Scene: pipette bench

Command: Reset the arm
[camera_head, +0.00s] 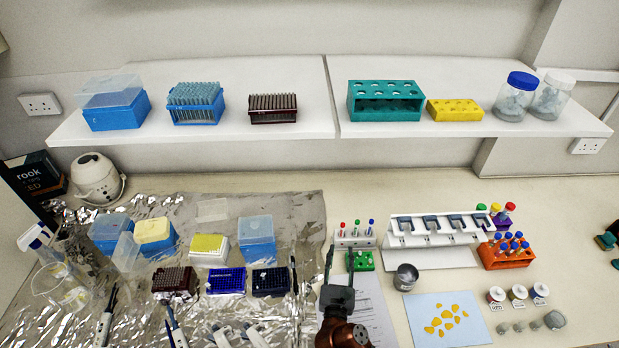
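My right gripper (341,280) is at the bottom middle of the head view, above the bench and a printed sheet (371,305). Its two dark fingers point away from me and stand apart, with nothing seen between them. A small green rack (361,262) lies just beyond the fingertips; I see no clear contact. My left gripper is not in view.
Pipettes (107,318) and tip boxes (257,240) crowd the foil (310,215) on the left. A white pipette stand (430,238), an orange tube rack (505,256) and a blue sheet (413,325) with yellow pieces lie right. A shelf (225,127) holds racks and jars.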

